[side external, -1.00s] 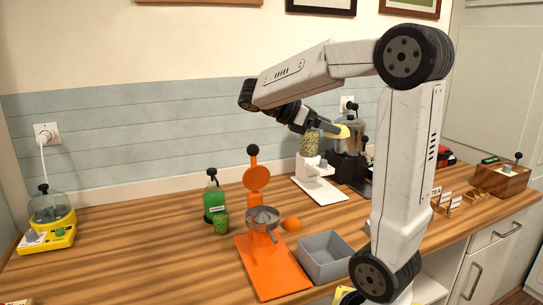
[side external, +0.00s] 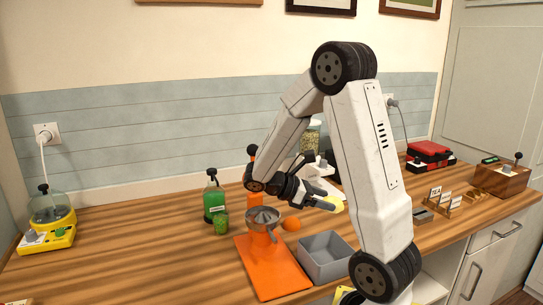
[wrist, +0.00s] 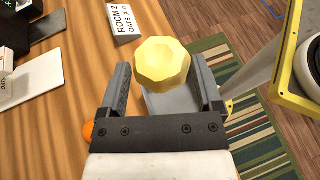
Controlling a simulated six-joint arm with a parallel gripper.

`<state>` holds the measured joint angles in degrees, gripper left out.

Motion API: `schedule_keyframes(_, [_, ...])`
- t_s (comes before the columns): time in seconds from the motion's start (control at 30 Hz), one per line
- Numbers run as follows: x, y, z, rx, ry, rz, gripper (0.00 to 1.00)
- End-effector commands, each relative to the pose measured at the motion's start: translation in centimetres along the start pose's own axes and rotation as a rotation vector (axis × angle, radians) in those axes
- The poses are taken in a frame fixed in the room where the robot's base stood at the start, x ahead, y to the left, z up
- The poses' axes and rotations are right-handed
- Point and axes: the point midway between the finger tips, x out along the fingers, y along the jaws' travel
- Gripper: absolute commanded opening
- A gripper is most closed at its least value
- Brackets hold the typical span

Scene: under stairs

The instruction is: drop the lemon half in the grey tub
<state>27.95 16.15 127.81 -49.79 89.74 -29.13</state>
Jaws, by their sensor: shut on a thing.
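The pale yellow lemon half (side external: 333,204) is held at the tips of my gripper (side external: 325,203), in the air above the counter. In the wrist view the lemon half (wrist: 162,66) sits between the two dark fingers of my gripper (wrist: 160,75). The grey tub (side external: 330,270) stands on the counter near its front edge, right of the orange press, and looks empty. In the side view the lemon half is higher than the tub's rim. In the wrist view part of the grey tub (wrist: 165,106) shows below the lemon half, between the fingers.
An orange press (side external: 270,265) with a metal bowl stands left of the tub, with an orange fruit (side external: 291,224) behind. A green bottle (side external: 214,199) and green cup (side external: 221,223) stand further left. A card (wrist: 125,20) shows in the wrist view. My arm hides some counter.

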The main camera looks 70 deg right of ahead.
Motion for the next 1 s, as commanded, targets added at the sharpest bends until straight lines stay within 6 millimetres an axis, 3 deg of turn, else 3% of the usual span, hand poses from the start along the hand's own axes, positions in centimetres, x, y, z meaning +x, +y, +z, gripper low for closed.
schedule_keyframes(0.47, [0.4,0.0,-0.9,-0.001,-0.002,0.0,0.0])
schedule_keyframes(1.0, [2.0,0.0,-4.8,-0.002,0.0,0.002,0.0])
